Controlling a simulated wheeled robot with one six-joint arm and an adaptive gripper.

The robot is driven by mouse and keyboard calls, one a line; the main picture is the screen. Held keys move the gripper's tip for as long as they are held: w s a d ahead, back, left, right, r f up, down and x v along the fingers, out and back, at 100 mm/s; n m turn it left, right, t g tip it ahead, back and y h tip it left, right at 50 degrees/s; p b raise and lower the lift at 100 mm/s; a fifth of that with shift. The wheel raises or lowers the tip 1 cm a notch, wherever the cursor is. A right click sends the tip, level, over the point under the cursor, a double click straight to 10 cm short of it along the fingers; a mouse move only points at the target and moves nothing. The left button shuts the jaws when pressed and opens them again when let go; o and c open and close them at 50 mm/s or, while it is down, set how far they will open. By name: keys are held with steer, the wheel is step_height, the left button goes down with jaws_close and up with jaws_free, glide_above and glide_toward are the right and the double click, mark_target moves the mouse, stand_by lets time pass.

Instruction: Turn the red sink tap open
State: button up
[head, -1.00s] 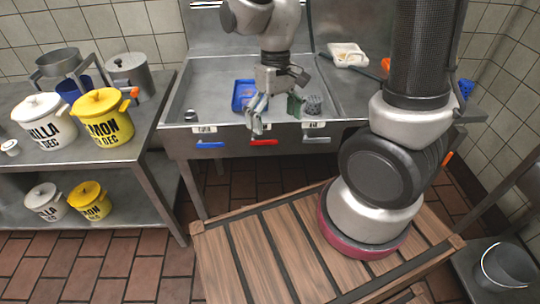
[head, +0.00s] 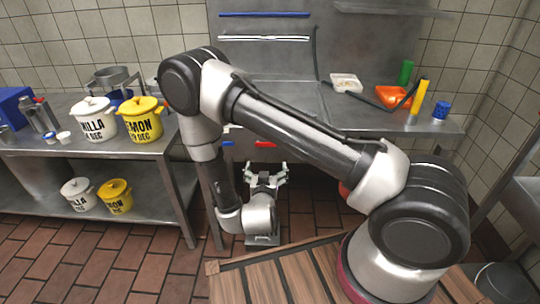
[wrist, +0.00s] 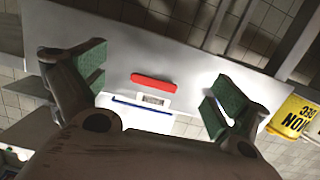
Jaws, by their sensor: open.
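The red tap handle (head: 265,144) is a short bar on the front panel of the steel sink counter, right of a blue handle (head: 228,144). It also shows in the wrist view as a level red bar (wrist: 153,80). My gripper (head: 266,172) is open and empty, below and in front of the red handle in the head view. In the wrist view my gripper's green-padded fingers (wrist: 150,92) are spread wide, with the handle seen between them and no contact visible. My arm hides much of the sink and any handle farther right.
A steel table at left holds a white pot (head: 95,119) and a yellow pot (head: 140,119). An orange tray (head: 394,96) and a white tray (head: 346,83) lie on the counter at right. A wooden platform (head: 290,274) lies below my arm.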

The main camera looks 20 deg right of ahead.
steer(key=w+d+r+t, duration=0.1)
steer(key=w+d+r, duration=0.1)
steer(key=w, duration=0.6)
steer(key=shift+r+t, duration=0.4)
steer(key=shift+r, duration=0.45)
steer(key=c, duration=1.5)
steer(key=shift+d, duration=0.1)
